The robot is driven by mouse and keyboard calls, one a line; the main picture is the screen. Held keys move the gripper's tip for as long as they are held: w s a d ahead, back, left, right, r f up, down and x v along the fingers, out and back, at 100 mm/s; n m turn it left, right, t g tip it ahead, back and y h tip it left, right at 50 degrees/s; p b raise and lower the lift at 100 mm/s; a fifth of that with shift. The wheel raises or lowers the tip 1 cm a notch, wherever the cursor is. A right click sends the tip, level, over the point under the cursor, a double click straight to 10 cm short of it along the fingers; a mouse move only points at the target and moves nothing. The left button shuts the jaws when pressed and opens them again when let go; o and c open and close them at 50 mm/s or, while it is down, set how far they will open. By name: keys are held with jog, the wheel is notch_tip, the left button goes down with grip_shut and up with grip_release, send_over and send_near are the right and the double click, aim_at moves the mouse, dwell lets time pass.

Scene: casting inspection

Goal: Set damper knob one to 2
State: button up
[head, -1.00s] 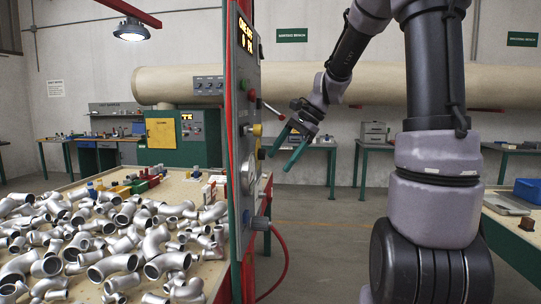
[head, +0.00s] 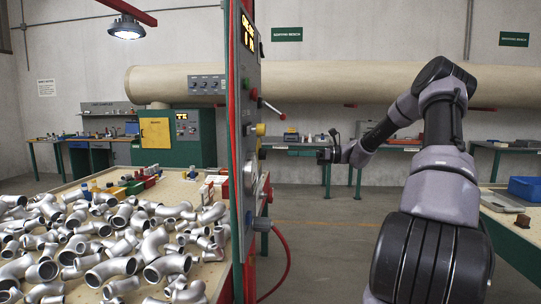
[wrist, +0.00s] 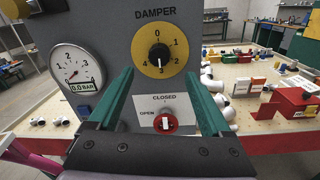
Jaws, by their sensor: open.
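The damper knob (wrist: 159,54) is a black knob on a yellow dial numbered 0 to 4, under the word DAMPER on a grey panel. The 0 is at the top and the numbers run clockwise. My gripper (wrist: 158,74) is open and empty. Its two green fingers stand on either side below the dial in the wrist view, apart from the knob. In the head view my gripper (head: 327,155) is to the right of the panel (head: 243,130), which is seen nearly edge-on.
A pressure gauge (wrist: 76,68) sits left of the dial. A red OPEN/CLOSED switch (wrist: 165,123) is below it. A red-handled lever (head: 272,109) juts from the panel. A table of metal elbows (head: 120,245) stands left of the panel.

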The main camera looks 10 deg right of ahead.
aim_at(263, 154)
jog(key=x, duration=0.9)
jog(key=shift+a, duration=0.1)
grip_shut()
jog(key=shift+n, duration=0.4)
jog(key=n, duration=1)
jog(key=shift+s+n+h, duration=0.15)
jog(key=shift+n+h, duration=0.15)
